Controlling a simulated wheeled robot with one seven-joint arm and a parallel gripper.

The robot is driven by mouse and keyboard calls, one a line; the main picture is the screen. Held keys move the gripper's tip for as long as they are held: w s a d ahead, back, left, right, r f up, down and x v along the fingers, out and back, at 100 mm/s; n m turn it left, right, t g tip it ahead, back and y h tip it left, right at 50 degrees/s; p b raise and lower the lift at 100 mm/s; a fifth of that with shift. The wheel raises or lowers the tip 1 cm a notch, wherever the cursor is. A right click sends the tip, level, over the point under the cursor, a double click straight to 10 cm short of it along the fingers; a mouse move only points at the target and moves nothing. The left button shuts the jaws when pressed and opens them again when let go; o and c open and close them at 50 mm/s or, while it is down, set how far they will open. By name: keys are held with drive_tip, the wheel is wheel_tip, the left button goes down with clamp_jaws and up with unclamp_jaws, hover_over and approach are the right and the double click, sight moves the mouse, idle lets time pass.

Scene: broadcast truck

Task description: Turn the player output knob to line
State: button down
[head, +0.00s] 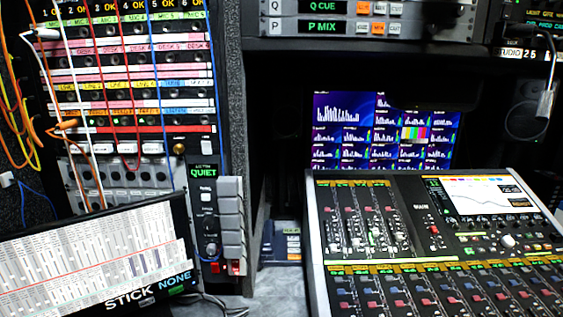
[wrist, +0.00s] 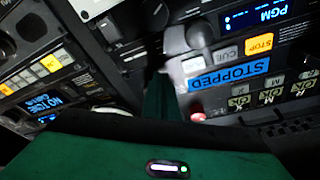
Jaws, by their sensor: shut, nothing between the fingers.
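In the wrist view, where lettering appears upside down, a dark panel carries a blue STOPPED display (wrist: 241,75), a CUE button (wrist: 227,53) and an orange STOP button (wrist: 259,43). A dark round knob (wrist: 199,36) sits just above the CUE button; its label and pointer cannot be read, and I cannot tell whether it is the player output knob. My gripper (wrist: 159,76) shows as dark green fingers, shut and empty, reaching toward the gap left of the STOPPED display. The knob is beyond and right of the fingertips. My gripper is not in the head view.
A second unit with a NO TONE display (wrist: 46,101) lies left in the wrist view. A red button (wrist: 198,116) is right of my fingers. The head view shows a patch bay with cables (head: 130,90), a mixing console (head: 430,240) and a tilted screen (head: 95,262).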

drive_tip(key=shift+a, duration=0.15)
drive_tip(key=s, duration=0.6)
drive_tip(key=shift+a+f, duration=0.15)
drive_tip(key=shift+f, duration=0.05)
